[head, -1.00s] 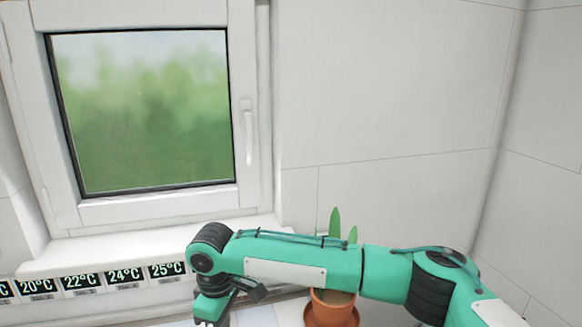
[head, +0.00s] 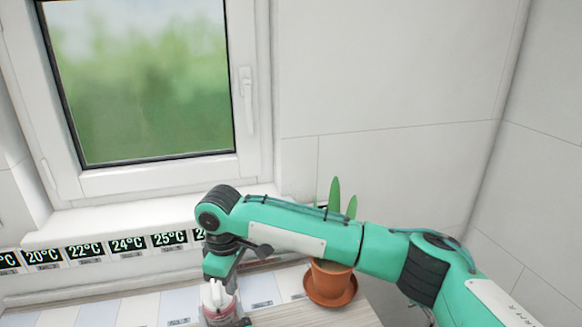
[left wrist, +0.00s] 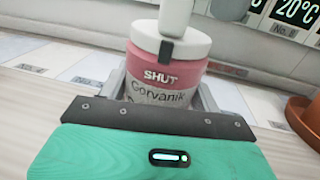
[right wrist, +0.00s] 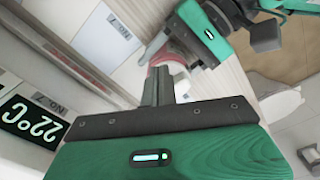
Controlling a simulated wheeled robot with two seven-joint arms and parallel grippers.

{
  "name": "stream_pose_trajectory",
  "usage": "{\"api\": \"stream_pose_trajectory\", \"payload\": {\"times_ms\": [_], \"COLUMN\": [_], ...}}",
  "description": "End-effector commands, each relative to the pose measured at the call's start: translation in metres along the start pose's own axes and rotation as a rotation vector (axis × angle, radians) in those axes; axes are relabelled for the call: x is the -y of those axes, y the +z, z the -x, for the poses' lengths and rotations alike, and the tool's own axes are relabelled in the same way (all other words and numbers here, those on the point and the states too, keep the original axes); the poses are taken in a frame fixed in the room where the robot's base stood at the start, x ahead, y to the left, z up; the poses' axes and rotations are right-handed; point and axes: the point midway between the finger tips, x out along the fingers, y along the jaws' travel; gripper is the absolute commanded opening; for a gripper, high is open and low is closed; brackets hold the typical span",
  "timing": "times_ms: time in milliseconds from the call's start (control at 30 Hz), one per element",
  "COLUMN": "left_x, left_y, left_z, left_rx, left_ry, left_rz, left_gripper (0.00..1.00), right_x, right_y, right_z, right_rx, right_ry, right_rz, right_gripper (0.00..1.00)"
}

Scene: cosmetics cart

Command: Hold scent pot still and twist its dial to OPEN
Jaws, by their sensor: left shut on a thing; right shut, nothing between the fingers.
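The scent pot (left wrist: 165,85) has a pink body with the words SHUT and Gorvanik and a white dial (left wrist: 190,40) on top. A dark mark on the dial's rim is above SHUT, and a tall white piece stands on the dial. The pot is low in the head view (head: 217,313). My left gripper (left wrist: 160,95) is shut around the pot's body; it also shows in the right wrist view. My right gripper (right wrist: 158,75) is shut and empty, its fingertips close to the dial; I cannot tell whether they touch it.
A terracotta plant pot (head: 330,275) on a saucer stands right of the scent pot, behind my right arm. A row of temperature labels (head: 128,243) runs below the window sill. Pale tiles and a wooden surface (head: 320,312) lie around the pot.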

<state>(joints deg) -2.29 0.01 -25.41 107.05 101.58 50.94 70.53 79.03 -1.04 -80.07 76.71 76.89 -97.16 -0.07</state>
Motion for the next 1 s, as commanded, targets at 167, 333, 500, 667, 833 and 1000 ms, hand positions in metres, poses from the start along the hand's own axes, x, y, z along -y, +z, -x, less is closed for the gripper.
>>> {"api": "stream_pose_trajectory", "payload": {"times_ms": [167,333,500,667,833,1000], "left_x": [0.0001,0.0000,0.0000,0.0000,0.0000,0.0000], "left_y": [0.0004,0.0004,0.0004,0.0004,0.0004,0.0004], "left_z": [-0.0001,-0.0001,-0.0001,-0.0001,-0.0001,-0.0001], "left_rx": [0.001,0.001,0.001,0.001,0.001,0.001], "left_ry": [0.000,0.000,0.000,0.000,0.000,0.000], "left_rz": [0.000,0.000,0.000,0.000,0.000,0.000], "left_gripper": [0.30,0.30,0.30,0.30,0.30,0.30], "right_x": [-0.0040,-0.0060,-0.0064,-0.0064,-0.0069,-0.0090], "right_y": [-0.0013,-0.0021,-0.0023,-0.0022,-0.0010,0.0040], "right_z": [-0.0003,-0.0001,0.0001,0.0001,0.0000,-0.0001], "right_rx": [0.000,0.000,0.000,0.000,0.000,0.000], "right_ry": [-0.001,0.000,0.000,0.000,-0.001,-0.001], "right_rz": [-0.001,-0.001,0.000,0.000,0.000,0.000], "right_gripper": [0.00,0.00,0.00,0.00,0.00,0.00]}}
